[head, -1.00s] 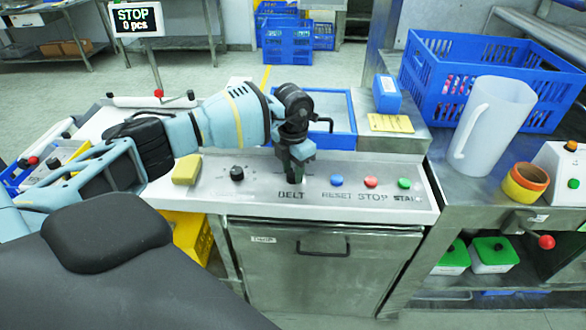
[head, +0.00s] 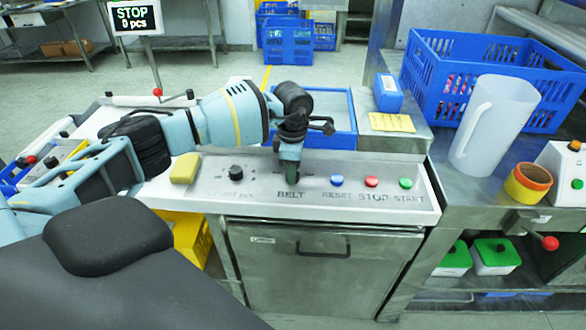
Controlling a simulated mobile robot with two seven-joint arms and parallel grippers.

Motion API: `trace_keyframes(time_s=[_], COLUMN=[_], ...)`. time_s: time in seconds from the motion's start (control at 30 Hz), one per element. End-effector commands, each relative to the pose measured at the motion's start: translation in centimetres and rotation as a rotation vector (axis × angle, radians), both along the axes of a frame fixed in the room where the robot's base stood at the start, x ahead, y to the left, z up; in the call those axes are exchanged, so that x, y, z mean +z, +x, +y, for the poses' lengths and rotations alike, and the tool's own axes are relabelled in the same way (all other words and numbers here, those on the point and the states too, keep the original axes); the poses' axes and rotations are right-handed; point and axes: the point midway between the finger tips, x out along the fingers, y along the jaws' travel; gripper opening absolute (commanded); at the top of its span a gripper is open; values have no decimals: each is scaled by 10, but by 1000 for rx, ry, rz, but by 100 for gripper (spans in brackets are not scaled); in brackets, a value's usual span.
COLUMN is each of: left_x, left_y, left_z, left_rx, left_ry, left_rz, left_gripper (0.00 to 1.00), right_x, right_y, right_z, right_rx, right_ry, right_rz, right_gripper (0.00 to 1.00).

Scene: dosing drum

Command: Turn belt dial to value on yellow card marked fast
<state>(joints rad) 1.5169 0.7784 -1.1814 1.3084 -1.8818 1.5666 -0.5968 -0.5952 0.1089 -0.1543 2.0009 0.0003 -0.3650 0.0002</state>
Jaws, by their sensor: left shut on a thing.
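My left gripper (head: 290,172) points down at the control panel (head: 225,195), right above the printed word BELT. It is shut on the belt dial, which its fingers hide, so the dial's setting cannot be read. The yellow card (head: 391,122) lies on the steel top behind the panel, to the right of the blue tray; its writing is too small to read. My right gripper is not in view.
On the panel are a black knob (head: 236,172), a yellow block (head: 185,168), and blue (head: 336,180), red (head: 371,181) and green (head: 405,183) buttons. A display (head: 136,18) reads STOP, 0 pcs. A white jug (head: 493,125) and blue crate (head: 480,85) stand right.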

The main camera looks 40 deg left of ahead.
Motion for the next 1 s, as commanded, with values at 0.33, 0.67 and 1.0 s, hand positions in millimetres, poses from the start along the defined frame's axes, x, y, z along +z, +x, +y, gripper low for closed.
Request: trace_keyframes(time_s=[0.33, 0.67, 1.0], left_x=[1, 1, 1], left_y=[1, 0, 0], left_z=[0, 0, 0], left_rx=[-93, -102, -100], left_ry=[-1, -1, 0], left_rz=[-2, -2, -1], left_gripper=[10, 11, 55], right_x=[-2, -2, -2], right_y=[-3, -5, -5], right_z=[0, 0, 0], right_rx=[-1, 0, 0], right_ry=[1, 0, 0], right_rz=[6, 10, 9], right_gripper=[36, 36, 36])
